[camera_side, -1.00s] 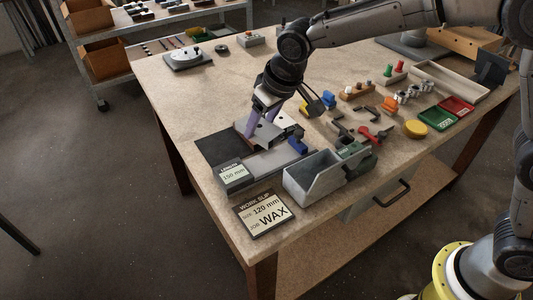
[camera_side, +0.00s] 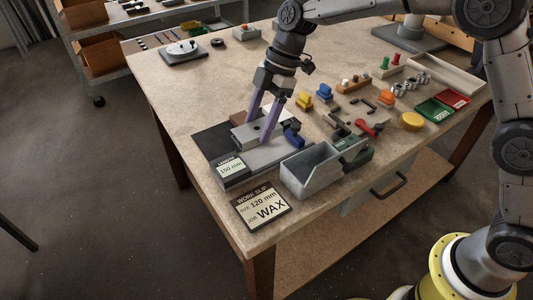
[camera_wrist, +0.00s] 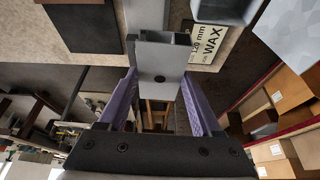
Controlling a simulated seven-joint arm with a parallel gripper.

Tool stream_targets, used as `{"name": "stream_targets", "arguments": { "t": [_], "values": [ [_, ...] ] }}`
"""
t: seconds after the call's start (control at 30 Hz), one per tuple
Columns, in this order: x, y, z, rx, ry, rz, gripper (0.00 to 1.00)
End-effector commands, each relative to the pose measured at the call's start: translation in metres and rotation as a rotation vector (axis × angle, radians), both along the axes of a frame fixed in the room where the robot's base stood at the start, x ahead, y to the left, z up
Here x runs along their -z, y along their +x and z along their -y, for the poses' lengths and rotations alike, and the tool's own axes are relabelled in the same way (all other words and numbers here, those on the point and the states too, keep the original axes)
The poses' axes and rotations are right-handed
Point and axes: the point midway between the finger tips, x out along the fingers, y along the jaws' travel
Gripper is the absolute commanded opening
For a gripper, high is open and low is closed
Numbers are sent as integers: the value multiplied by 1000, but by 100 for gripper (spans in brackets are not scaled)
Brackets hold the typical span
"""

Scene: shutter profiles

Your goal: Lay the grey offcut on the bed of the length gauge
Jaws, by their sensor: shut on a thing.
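The length gauge (camera_side: 267,158) lies near the front left corner of the bench, with a "LENGTH 150 mm" label at its left end and a blue part (camera_side: 293,134) at its right. My gripper (camera_side: 262,128) has two purple fingers pointing down over the gauge. They are shut on the grey offcut (camera_side: 248,133), a short channel-like profile. In the wrist view the offcut (camera_wrist: 160,62) sits between the fingers, with part of the grey gauge bed (camera_wrist: 147,14) beyond it. I cannot tell whether the offcut touches the bed.
A dark mat (camera_side: 208,144) lies behind the gauge. A grey open bin (camera_side: 311,171) stands close on its right. A work slip (camera_side: 262,207) reading 120 mm, WAX, lies in front. Small coloured parts and red and green trays (camera_side: 434,112) are farther right.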

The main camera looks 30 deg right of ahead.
Motion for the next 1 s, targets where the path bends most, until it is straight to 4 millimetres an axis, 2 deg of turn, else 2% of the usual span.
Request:
{"name": "stream_targets", "arguments": {
  "t": [0.13, 0.3, 0.4, 0.6, 0.83, 1.0],
  "values": [
    [0, 17, 15, -123, 0, 2, 10],
    [6, 31, 39, -51, 0, 2, 10],
    [14, 33, 45, -37, -1, 0, 10],
    [46, 33, 47, -33, -1, -2, 10],
    [68, 33, 47, -33, -2, -1, 10],
    [95, 32, 47, -33, -2, -1, 10]
  ]
}}
